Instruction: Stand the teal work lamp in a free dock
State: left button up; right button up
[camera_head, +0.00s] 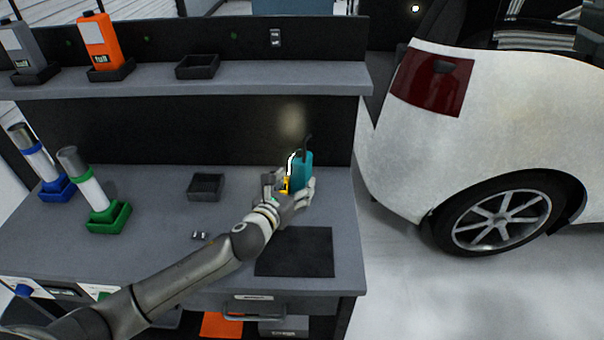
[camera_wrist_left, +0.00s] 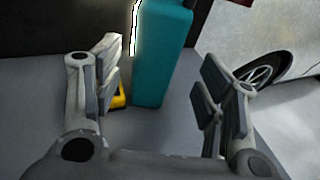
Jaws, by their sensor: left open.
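The teal work lamp (camera_head: 304,171) stands upright on the workbench near its right end, with a lit white strip and a dark hook on top. My left gripper (camera_head: 291,189) is at the lamp, open. In the left wrist view, the lamp (camera_wrist_left: 162,55) shows between the spread fingers of the gripper (camera_wrist_left: 160,75), with a visible gap on the right side; its top is cut off. One empty black dock (camera_head: 206,193) is on the bench, left of the gripper. Another empty black dock (camera_head: 198,72) is on the shelf. My right gripper is not seen.
A grey lamp (camera_head: 20,42) and an orange lamp (camera_head: 99,38) stand in shelf docks. Two silver torches lean in a blue dock (camera_head: 57,187) and a green dock (camera_head: 108,218). A black mat (camera_head: 295,252) lies at the bench front. A white car (camera_head: 500,130) is right.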

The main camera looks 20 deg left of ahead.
aim_at(297, 177)
pick_arm(q)
jog(key=shift+a+r+p+x, duration=0.15)
jog(key=shift+p+x, duration=0.1)
jog(key=shift+x, duration=1.25)
jog(key=shift+a+r+p+x, duration=0.1)
jog(key=shift+p+x, duration=0.1)
jog(key=shift+x, duration=1.3)
jog(key=shift+w+r, duration=0.1)
jog(key=c, duration=1.3)
